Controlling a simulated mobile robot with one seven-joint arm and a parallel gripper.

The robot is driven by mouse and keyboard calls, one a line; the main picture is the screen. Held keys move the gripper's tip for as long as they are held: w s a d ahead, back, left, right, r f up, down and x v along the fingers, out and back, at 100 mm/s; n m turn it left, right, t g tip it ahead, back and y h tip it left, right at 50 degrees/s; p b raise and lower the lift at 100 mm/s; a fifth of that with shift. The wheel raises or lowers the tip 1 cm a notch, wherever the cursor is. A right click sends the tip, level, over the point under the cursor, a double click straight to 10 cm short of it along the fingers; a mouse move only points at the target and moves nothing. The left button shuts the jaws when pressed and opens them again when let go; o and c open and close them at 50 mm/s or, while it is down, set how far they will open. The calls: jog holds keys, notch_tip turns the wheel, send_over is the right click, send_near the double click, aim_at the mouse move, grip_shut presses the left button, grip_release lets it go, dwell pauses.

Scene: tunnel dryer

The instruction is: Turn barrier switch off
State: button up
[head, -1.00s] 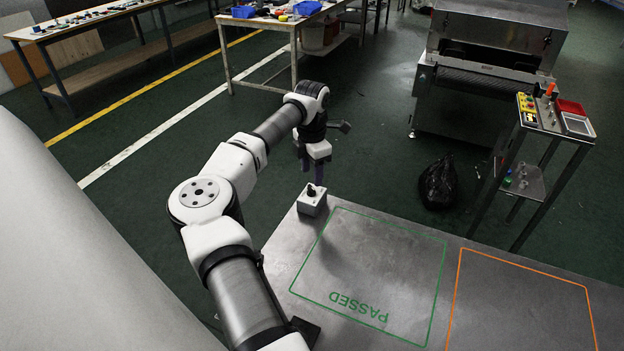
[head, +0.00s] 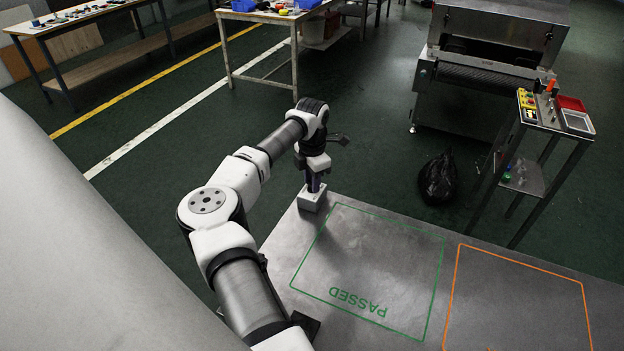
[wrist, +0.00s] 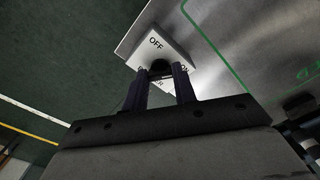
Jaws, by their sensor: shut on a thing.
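The barrier switch (head: 311,200) is a small light-grey box at the left corner of the metal table. In the wrist view its top face (wrist: 157,46) shows "OFF" on one side, "ON" at the right, and a partly covered word below. My gripper (head: 314,188) points down onto the box from above. In the wrist view its two dark fingers (wrist: 160,76) are shut on the dark knob (wrist: 160,68) in the middle of the box. The fingers hide most of the knob, so I cannot tell which label it points to.
The metal table (head: 268,262) has a green "PASSED" outline (head: 437,290) and an orange outline (head: 520,258). A black bag (head: 437,180) lies on the floor beyond it. A stand with a control box (head: 528,106) is at the right, before the dryer (head: 480,75).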

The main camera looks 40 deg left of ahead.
jog(key=shift+n, duration=0.3)
jog(key=shift+c, duration=0.3)
jog(key=n, duration=0.9)
jog(key=shift+n, duration=0.3)
jog(key=shift+a+n, duration=0.1)
jog(key=shift+n, duration=1.8)
jog(key=o, duration=1)
notch_tip(320, 180, up, 14)
jog(key=b, duration=0.3)
jog(key=shift+b, duration=0.3)
jog(key=shift+f, duration=0.1)
